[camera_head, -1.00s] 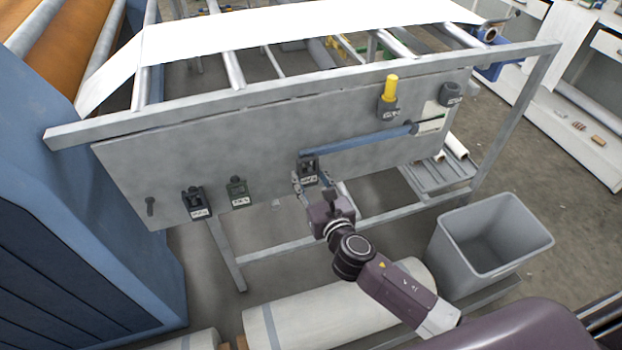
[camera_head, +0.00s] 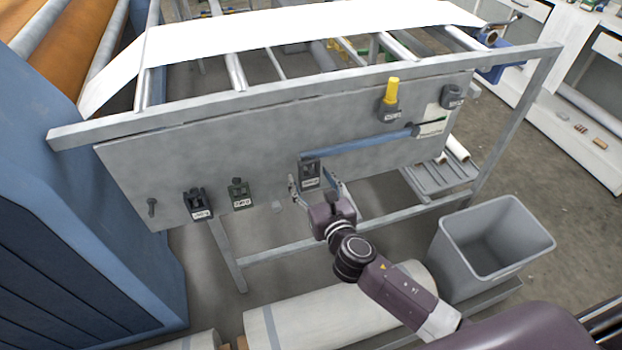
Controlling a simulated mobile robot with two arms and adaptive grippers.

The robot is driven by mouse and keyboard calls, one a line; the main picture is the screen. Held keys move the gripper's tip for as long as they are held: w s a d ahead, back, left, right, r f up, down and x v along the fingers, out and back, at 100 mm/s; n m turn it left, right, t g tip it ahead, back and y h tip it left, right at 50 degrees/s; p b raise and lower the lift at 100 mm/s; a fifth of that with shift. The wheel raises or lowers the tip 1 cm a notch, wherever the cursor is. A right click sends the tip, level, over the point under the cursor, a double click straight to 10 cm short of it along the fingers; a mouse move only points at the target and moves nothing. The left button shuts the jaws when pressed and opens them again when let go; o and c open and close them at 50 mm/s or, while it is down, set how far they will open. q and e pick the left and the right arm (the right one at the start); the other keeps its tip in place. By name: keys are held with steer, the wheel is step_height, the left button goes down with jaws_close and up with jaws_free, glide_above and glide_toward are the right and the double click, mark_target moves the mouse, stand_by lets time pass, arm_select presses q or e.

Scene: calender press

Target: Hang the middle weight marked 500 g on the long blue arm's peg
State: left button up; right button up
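A dark weight with a white label (camera_head: 310,174) hangs at the left end of the long blue arm (camera_head: 362,142), against the grey panel. Its label is too small to read, and the peg itself is hidden. My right gripper (camera_head: 314,186) is open, with one finger on each side of this weight's lower part. Gaps show between the fingers and the weight. Two other dark labelled weights, one at the left (camera_head: 198,204) and one beside it (camera_head: 238,193), hang lower on the panel. My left gripper is not in view.
A bare dark peg (camera_head: 152,207) sits at the panel's left.

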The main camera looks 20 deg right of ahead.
steer(key=shift+s+f, duration=0.1)
steer(key=shift+f, duration=0.05)
steer(key=shift+s, duration=0.35)
steer(key=s+r, duration=0.2)
steer(key=s, duration=0.9)
steer(key=s+d+f+m+g, duration=0.25)
steer(key=f+m, duration=0.25)
steer(key=f, duration=0.6)
steer(key=s+d+f+m+g+h+b, duration=0.1)
steer(key=s+d+f+m+g, duration=0.25)
steer(key=f, duration=0.85)
steer(key=s+d+f+m+g, duration=0.15)
steer(key=s+f+m, duration=0.35)
steer(key=f, duration=0.6)
steer(key=s+f+m+g, duration=0.2)
steer(key=s+f+m, duration=0.4)
steer(key=s, duration=0.4)
steer(key=s+f+m+g, duration=0.3)
steer(key=s+f+m, duration=0.4)
steer(key=s, duration=0.2)
steer(key=s+a+f+m+g+b, duration=0.1)
steer(key=s+f+m+g, duration=0.1)
steer(key=s+f+m, duration=0.5)
steer(key=s, duration=0.3)
steer(key=shift+s+f+g, duration=0.25)
steer(key=shift+s+g, duration=0.05)
steer(key=shift+g, duration=0.05)
